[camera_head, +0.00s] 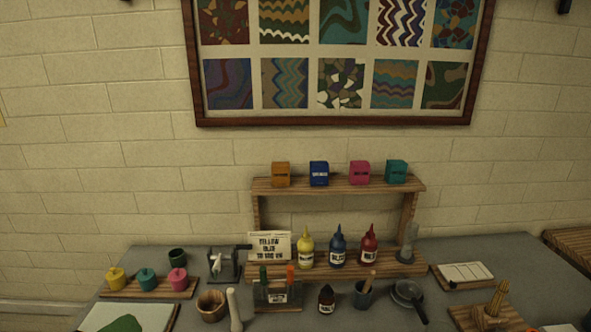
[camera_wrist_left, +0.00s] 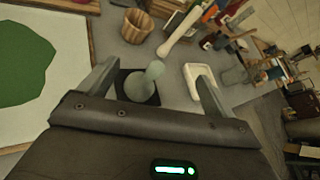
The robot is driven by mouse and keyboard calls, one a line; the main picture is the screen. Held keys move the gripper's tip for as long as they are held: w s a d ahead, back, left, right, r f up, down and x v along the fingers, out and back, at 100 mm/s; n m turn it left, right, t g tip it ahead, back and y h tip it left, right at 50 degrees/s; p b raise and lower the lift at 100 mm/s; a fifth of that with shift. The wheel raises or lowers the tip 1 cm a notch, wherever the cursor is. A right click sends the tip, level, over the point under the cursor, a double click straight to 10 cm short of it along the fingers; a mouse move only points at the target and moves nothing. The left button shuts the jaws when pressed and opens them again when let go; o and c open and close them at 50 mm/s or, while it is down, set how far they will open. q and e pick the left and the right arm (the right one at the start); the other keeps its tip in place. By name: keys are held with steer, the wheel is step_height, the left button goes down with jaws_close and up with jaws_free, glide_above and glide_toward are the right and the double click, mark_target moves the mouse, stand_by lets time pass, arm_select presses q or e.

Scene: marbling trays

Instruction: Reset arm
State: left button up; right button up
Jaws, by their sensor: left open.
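My left gripper (camera_wrist_left: 155,78) shows in the left wrist view with its two fingers spread apart. Between the fingers, a grey-green rounded object (camera_wrist_left: 140,86) with a narrow neck rests on a dark square pad (camera_wrist_left: 151,98). I see nothing held, and I cannot tell the height of the fingers above the table. Neither gripper shows in the head view, and my right gripper is in no view.
The grey table (camera_head: 455,252) is crowded. A wooden rack (camera_head: 415,184) holds paint boxes above and bottles (camera_head: 338,250) below. A wooden bowl (camera_head: 211,304) and a pale pestle-shaped object (camera_head: 234,312) stand front left. A board with green (camera_wrist_left: 55,18) lies left in the wrist view.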

arm_select(q)
steer(key=s+d+f+m+g+y, duration=0.25)
steer(key=s+f+m, duration=0.35)
steer(key=m, duration=0.6)
steer(key=s+d+f+m+g+y, duration=0.25)
steer(key=s+m, duration=0.55)
steer(key=m, duration=0.4)
steer(key=s+d+f+m+g+y, duration=0.1)
steer(key=s+d+f+m+g, duration=0.35)
steer(key=m, duration=0.75)
steer(key=s+a+f+b, duration=0.1)
steer(key=s+f+b, duration=0.15)
steer(key=f, duration=1.45)
steer(key=s+a+f+b, duration=0.15)
steer(key=f+b, duration=0.25)
steer(key=f, duration=1.3)
steer(key=s+a+f+b, duration=0.2)
steer(key=s+f+b, duration=0.1)
steer(key=s+f, duration=1.2)
step_height(320, 180, down, 3)
steer(key=shift+s+r+g+y, duration=0.1)
steer(key=shift+s+g+y, duration=0.2)
steer(key=shift+g, duration=0.15)
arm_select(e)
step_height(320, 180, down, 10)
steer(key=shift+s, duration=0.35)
